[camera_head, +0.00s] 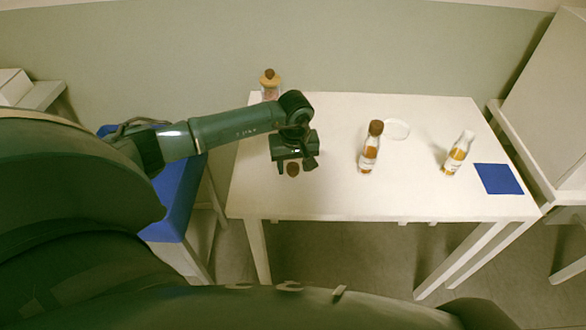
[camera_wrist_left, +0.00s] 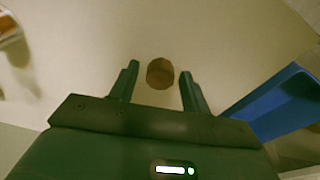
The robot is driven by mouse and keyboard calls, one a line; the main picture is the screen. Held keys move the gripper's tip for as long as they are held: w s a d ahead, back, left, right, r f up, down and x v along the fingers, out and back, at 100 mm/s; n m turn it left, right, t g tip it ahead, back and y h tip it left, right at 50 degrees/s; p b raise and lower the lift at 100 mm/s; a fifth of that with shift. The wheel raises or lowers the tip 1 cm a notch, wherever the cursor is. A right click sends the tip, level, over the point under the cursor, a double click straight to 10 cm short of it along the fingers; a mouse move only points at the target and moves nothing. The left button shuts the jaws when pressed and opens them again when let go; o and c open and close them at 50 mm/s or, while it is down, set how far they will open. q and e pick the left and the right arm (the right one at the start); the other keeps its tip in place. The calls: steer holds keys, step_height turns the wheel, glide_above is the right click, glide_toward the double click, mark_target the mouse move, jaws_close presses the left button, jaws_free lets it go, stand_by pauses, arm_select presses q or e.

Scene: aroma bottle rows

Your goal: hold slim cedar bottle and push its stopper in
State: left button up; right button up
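A small round brown stopper (camera_head: 293,170) is on the white table near its left front. My left gripper (camera_head: 294,164) is over it, pointing down. In the left wrist view the stopper (camera_wrist_left: 160,73) shows between the two parted fingers (camera_wrist_left: 159,70), with gaps on both sides. A bottle with a brown stopper (camera_head: 369,150) stands mid-table. A white-topped bottle with an orange-brown label (camera_head: 456,156) stands to the right. Another bottle with a brown ball-like top (camera_head: 270,86) is at the back left, partly hidden by my arm. I cannot read which is cedar. My right gripper is out of view.
A white ring-like dish (camera_head: 396,129) lies behind the middle bottle. A blue square mat (camera_head: 498,179) lies at the table's right. The table's front middle is clear.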

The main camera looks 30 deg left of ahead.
mark_target(293, 166)
arm_select(q)
steer(key=c, duration=0.8)
step_height(293, 166, up, 10)
steer(key=shift+b, duration=0.65)
